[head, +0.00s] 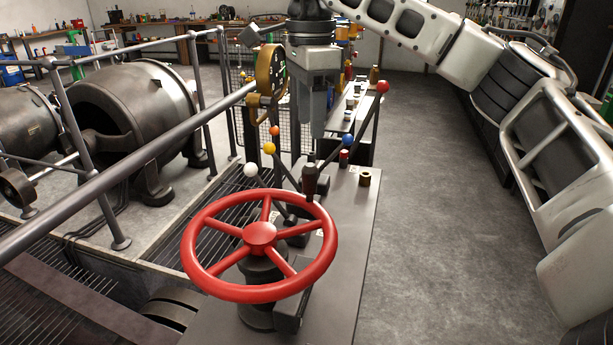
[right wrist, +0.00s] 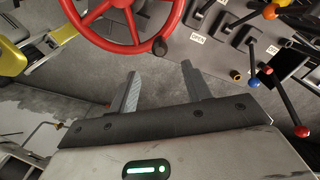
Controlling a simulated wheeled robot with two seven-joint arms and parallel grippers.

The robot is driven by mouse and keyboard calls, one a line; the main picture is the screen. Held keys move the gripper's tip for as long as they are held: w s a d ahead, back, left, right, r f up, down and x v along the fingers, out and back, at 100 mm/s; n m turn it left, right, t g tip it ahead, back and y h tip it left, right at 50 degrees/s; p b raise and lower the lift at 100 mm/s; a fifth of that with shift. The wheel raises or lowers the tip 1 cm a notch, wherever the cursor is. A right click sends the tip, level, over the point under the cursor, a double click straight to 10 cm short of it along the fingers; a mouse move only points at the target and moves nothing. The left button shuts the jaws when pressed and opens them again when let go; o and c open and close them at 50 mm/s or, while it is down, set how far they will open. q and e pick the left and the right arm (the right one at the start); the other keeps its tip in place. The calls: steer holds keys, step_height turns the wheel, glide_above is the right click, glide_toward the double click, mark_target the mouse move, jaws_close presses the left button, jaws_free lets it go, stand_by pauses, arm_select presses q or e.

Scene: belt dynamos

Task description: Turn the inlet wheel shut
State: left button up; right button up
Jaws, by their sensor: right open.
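The red inlet wheel (head: 259,234) with several spokes lies nearly flat on a dark post at the front of the grey console. A dark upright knob (head: 310,181) stands on its far right rim. My right gripper (head: 319,132) points down beyond and above the wheel, empty and apart from it. In the right wrist view the gripper (right wrist: 160,70) has its fingers spread. The wheel (right wrist: 125,50) shows at the top there, and the knob (right wrist: 159,46) sits just past the gap between the fingertips. My left gripper is not in view.
Levers with white (head: 250,170), yellow (head: 269,148), blue (head: 348,140) and red (head: 383,86) balls rise from the console behind the wheel. A brass gauge (head: 269,70) stands beside my right gripper. A railing (head: 130,155) runs along the left. The floor at right is clear.

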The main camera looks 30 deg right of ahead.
mark_target(310, 165)
step_height(310, 165, down, 12)
steer(key=shift+r, duration=0.25)
jaws_close()
